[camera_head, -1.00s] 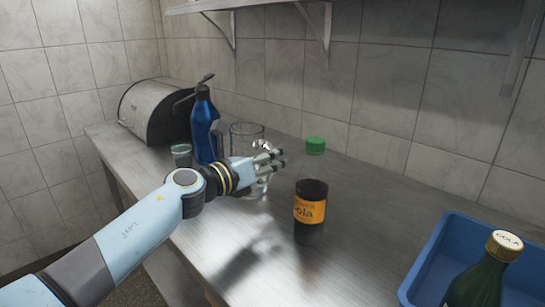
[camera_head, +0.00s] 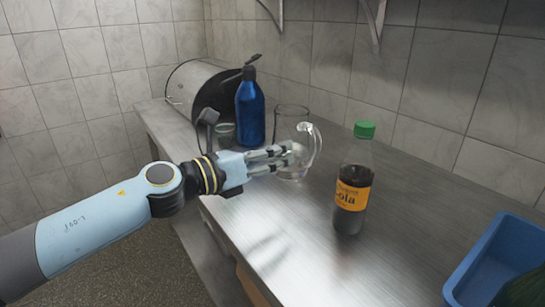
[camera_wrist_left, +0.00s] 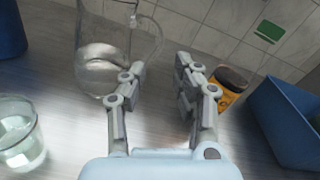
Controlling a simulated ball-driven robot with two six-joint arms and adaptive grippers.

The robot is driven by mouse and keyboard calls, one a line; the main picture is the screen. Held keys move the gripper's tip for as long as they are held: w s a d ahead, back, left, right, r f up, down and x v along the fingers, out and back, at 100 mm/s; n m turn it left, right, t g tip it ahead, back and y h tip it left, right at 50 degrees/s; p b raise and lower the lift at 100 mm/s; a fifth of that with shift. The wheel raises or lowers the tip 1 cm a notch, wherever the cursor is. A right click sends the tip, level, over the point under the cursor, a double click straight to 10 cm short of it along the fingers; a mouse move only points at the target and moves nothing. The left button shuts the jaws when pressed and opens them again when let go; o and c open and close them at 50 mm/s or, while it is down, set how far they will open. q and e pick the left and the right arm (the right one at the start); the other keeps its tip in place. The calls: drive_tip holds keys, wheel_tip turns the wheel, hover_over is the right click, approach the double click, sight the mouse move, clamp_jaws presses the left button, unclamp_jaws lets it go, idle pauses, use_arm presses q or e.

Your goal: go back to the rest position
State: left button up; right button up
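My left gripper (camera_head: 285,158) reaches in from the left, over the front part of the steel counter, in front of the glass pitcher. In the left wrist view its two fingers (camera_wrist_left: 160,68) stand apart with nothing between them. The glass pitcher (camera_head: 291,125) stands just behind the fingers in the head view; it also shows left of them in the wrist view (camera_wrist_left: 98,55). The cola bottle (camera_head: 352,192), with orange label and green cap, stands upright to the right, apart from the gripper. My right gripper is in neither view.
A blue bottle (camera_head: 250,112), a small glass (camera_head: 224,132) and a metal drum-shaped container (camera_head: 190,82) stand behind my left wrist. A blue crate (camera_head: 478,262) holding a dark green bottle (camera_head: 524,290) is at the right. The counter (camera_head: 290,235) is clear in front.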

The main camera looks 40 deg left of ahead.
use_arm(q)
drive_tip(key=shift+s+a, duration=0.1)
drive_tip(key=shift+s, duration=0.25)
drive_tip(key=shift+r, duration=0.15)
